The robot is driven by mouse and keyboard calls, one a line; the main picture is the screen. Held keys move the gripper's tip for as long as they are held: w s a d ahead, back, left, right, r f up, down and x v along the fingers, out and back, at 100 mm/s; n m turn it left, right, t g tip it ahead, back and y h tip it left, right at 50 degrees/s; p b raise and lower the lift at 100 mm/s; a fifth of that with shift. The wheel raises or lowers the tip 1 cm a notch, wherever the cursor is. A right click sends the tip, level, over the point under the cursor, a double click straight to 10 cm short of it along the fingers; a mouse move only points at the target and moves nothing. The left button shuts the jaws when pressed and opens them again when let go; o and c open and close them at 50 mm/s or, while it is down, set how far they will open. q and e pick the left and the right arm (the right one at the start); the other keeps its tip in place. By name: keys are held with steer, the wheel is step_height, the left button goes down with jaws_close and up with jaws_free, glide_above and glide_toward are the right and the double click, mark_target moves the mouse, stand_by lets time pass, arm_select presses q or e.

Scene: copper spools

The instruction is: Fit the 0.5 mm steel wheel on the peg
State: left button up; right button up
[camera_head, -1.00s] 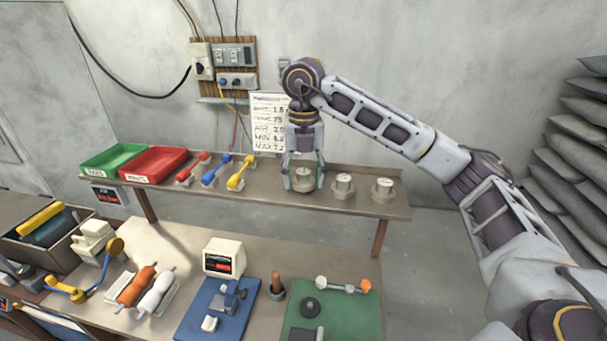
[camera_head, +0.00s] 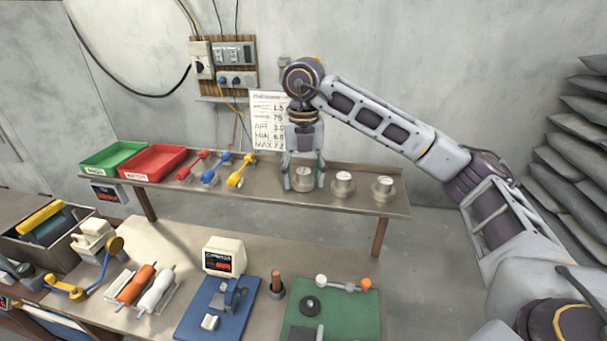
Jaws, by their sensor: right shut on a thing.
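Three grey metal wheels with pale labelled hubs stand in a row on the raised shelf: a left wheel (camera_head: 303,184), a middle wheel (camera_head: 343,184) and a right wheel (camera_head: 383,188). The label sizes are too small to read. My right gripper (camera_head: 303,182) points down over the left wheel, its fingers shut on that wheel's sides. The wheel appears to be still at shelf height. An upright brown peg (camera_head: 277,284) stands in a dark base on the lower bench, left of the green mat. My left gripper is not in view.
The shelf (camera_head: 260,193) also carries a green tray (camera_head: 115,157), a red tray (camera_head: 152,162) and several coloured handles. On the bench are a blue board (camera_head: 222,318) with a fixture, a white display box (camera_head: 224,256) and a green mat (camera_head: 350,315). A wall sheet (camera_head: 268,115) hangs behind the gripper.

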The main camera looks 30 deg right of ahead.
steer(key=shift+f, duration=0.15)
stand_by(0.3)
steer(key=o, duration=1.2)
steer(key=shift+r, duration=0.25)
step_height(320, 180, up, 11)
steer(key=shift+r, duration=0.2)
stand_by(0.7)
stand_by(1.2)
